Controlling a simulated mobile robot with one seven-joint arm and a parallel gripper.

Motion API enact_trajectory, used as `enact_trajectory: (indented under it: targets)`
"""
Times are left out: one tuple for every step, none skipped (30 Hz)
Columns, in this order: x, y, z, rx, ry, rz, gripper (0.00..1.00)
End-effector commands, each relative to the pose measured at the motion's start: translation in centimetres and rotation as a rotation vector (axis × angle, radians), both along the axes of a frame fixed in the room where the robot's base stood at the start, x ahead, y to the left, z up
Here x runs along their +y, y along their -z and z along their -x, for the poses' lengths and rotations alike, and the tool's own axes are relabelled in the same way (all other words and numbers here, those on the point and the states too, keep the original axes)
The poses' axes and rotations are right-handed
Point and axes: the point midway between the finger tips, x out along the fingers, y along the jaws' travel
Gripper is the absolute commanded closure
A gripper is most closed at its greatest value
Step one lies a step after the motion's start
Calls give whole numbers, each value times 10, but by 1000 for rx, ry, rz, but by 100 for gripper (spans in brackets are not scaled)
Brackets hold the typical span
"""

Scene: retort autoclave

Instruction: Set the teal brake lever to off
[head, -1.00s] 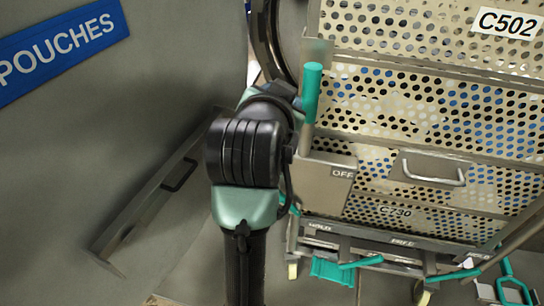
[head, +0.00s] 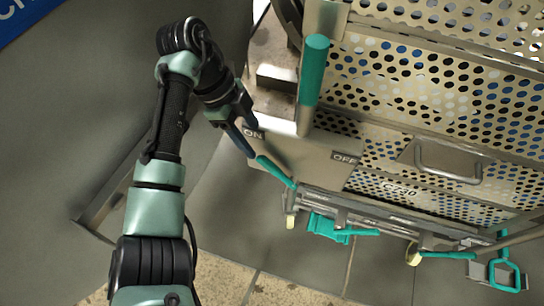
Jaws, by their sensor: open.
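The teal brake lever (head: 313,72) stands up from a grey metal box (head: 300,158) in the head view, with a round teal grip on a metal stem. The box carries an ON label (head: 253,133) at its left and an OFF label (head: 345,158) at its right. The stem meets the box between the two labels; which way it leans is hard to tell from this steep angle. My gripper (head: 251,140) is open and empty at the box's left end, by the ON label, left of the lever and apart from it. Its fingertips partly overlap the box edge.
Perforated metal baskets labelled C730 (head: 399,189) stand right of the lever. A teal bar (head: 275,172) sticks out below the box, close to my fingertips. Another teal part (head: 327,228) sits low on the frame. Open floor (head: 215,225) lies below left.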

Motion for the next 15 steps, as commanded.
enact_trajectory:
  targets:
    - [-4, 11, 2, 4, 0, 1, 50]
    - [-7, 17, 3, 4, 0, 1, 50]
    - [-10, 25, 4, 3, 0, 1, 50]
    - [-13, 31, 5, 4, 0, 2, 50]
    - [-15, 37, 5, 3, 0, 2, 50]
    - [-18, 45, 6, 3, 0, 1, 50]
    - [-20, 50, 7, 2, 1, 1, 50]
    - [-22, 56, 8, 2, 0, 0, 50]
    - [-25, 63, 8, 2, -1, 1, 50]
    - [-27, 67, 9, 1, -1, 0, 50]
    - [-28, 72, 10, 2, 0, -1, 50]
    - [-30, 77, 10, 0, -1, 0, 50]
    - [-32, 80, 10, 0, -1, 0, 50]
    - [-33, 83, 11, 1, 0, 0, 50]
    - [-35, 87, 11, 0, 0, 0, 50]
